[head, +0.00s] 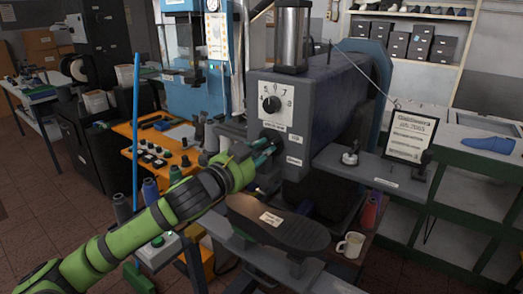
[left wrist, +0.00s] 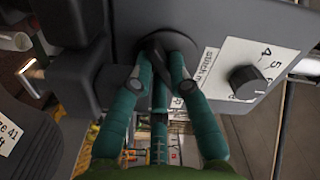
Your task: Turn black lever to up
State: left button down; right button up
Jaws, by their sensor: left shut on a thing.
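The grey machine (head: 320,90) stands at the centre of the head view. A round black lever mount is on its front face, below the numbered dial (head: 271,104). My left gripper (head: 270,148) reaches this face from the left, with its teal fingers against it. In the left wrist view, the teal fingers (left wrist: 160,78) close around the black lever (left wrist: 156,46), which sticks out from its round base. The fingers hide much of the lever, so its exact angle is hard to tell. The head view mostly hides the lever. My right gripper is not in view.
A dark shoe sole form (head: 280,222) with a label lies below the machine. A white mug (head: 350,244) and a red spool (head: 371,210) stand right of it. A framed sign (head: 410,136) stands on the side shelf. An orange bench (head: 150,135) is at left.

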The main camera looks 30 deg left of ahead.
pick_arm(q)
jog(key=c, duration=1.2)
grip_release()
jog(key=shift+d, duration=0.1)
jog(key=shift+s, duration=0.1)
jog(key=shift+s, duration=0.2)
jog(key=shift+s+a, duration=0.2)
jog(key=shift+s, duration=0.95)
jog(key=shift+s+a, duration=0.15)
jog(key=shift+s, duration=1)
jog(key=shift+s+a, duration=0.2)
jog(key=shift+s, duration=0.95)
